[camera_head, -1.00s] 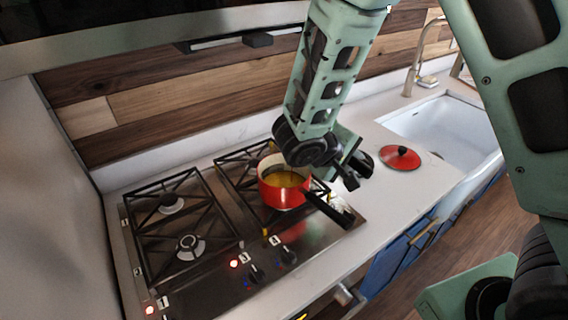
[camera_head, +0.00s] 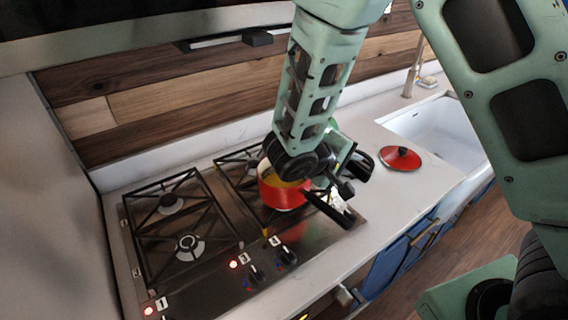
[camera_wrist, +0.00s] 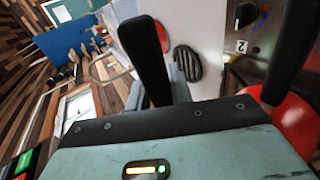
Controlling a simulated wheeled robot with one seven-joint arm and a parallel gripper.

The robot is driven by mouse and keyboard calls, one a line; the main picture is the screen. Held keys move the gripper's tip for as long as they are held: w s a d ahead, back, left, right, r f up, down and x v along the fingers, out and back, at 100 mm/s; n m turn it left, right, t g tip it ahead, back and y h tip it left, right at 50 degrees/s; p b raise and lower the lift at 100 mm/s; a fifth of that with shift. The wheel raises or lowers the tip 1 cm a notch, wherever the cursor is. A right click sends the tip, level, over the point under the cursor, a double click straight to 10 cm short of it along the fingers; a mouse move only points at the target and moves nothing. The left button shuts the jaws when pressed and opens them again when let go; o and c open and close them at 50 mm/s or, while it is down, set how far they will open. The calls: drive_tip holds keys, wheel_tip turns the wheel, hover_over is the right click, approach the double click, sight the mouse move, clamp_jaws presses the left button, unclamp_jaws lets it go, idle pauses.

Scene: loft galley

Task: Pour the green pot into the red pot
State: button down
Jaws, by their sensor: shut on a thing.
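The red pot (camera_head: 283,196) stands upright on the front right burner of the hob, with yellow contents at its top. Its black handle (camera_head: 327,210) points to the lower right. In the wrist view the red pot (camera_wrist: 292,122) shows at the right edge. My gripper (camera_head: 352,172) is just right of the red pot and above its handle. In the wrist view it is shut on a black handle (camera_wrist: 150,60), which I take to be the green pot's.
A red lid (camera_head: 400,158) lies on the white counter right of the hob. The sink (camera_head: 440,130) is farther right. The left burners (camera_head: 175,225) are empty. A wooden backsplash (camera_head: 190,100) rises behind, with knobs along the hob's front.

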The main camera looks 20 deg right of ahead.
drive_tip(key=shift+a+f+h, duration=0.15)
drive_tip(key=shift+f+h, duration=0.05)
drive_tip(key=shift+h, duration=0.2)
drive_tip(key=shift+s+a+r+t+h, duration=0.25)
drive_tip(key=shift+a+t+h, duration=0.15)
drive_tip(key=shift+h, duration=0.4)
idle(0.9)
drive_tip(key=shift+s+a+r+t+h+b, duration=0.1)
drive_tip(key=shift+s+a+t+h+b, duration=0.1)
drive_tip(key=shift+a+h+b, duration=0.35)
drive_tip(key=shift+s+a+t+h+b, duration=0.1)
drive_tip(key=shift+a+t+h+b, duration=0.2)
drive_tip(key=shift+a+b, duration=0.4)
drive_tip(key=shift+s+a+r+t+h+b, duration=0.15)
drive_tip(key=shift+a+h+b, duration=0.2)
drive_tip(key=shift+h+b, duration=0.45)
drive_tip(key=shift+s+a+r+t+h+b, duration=0.15)
drive_tip(key=shift+a+h+b, duration=0.15)
drive_tip(key=shift+h+b, duration=0.45)
idle(0.9)
